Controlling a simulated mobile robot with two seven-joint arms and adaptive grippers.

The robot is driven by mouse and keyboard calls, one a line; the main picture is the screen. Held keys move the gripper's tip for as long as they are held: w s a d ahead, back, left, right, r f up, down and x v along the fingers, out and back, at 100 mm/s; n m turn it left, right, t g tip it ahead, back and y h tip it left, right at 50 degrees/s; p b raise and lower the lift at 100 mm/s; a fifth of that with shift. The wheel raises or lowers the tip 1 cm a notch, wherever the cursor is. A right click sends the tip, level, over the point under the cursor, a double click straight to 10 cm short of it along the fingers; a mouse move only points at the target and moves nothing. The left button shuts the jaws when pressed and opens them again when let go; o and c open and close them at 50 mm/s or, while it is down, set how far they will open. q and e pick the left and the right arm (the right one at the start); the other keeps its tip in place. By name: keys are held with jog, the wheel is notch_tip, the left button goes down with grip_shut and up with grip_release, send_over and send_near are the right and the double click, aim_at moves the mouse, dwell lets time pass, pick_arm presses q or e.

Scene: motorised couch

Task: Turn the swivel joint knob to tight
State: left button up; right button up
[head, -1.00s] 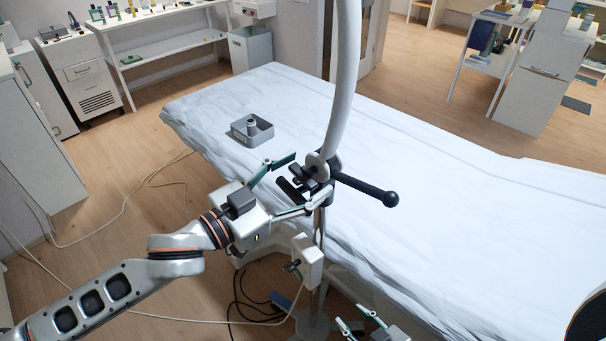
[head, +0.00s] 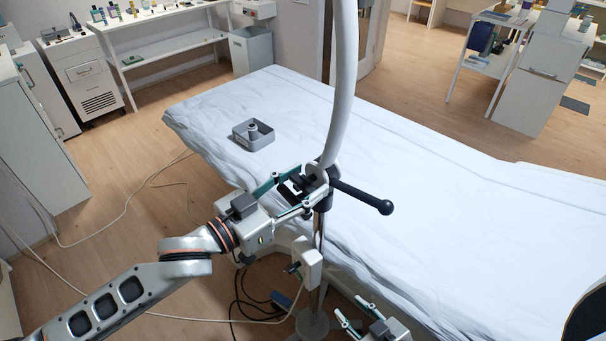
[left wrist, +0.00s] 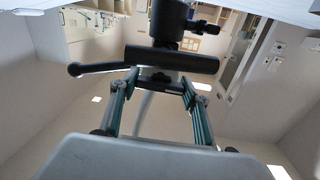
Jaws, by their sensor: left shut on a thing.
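The swivel joint (head: 317,176) sits on the pole at the couch's edge, where the pale curved arm rises from it. Its black knob (head: 294,188) lies on the joint's left side, between my left gripper's fingers. My left gripper (head: 287,193) is shut on the knob, with one finger on either side. In the left wrist view the gripper (left wrist: 158,86) closes around a dark part below a black horizontal bar (left wrist: 172,62); part of the grip is hidden. My right gripper (head: 356,316) is open and empty, low in the head view.
A black ball-ended handle (head: 365,197) sticks out right from the joint, over the couch. A grey square tray (head: 262,143) lies on the white-covered couch (head: 450,190). A white control box (head: 308,262) and cables hang below the joint.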

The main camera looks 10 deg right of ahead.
pick_arm(q)
jog(key=shift+n+p, duration=0.4)
jog(key=o, duration=1.1)
jog(key=v, duration=1.2)
jog(key=shift+r, duration=0.1)
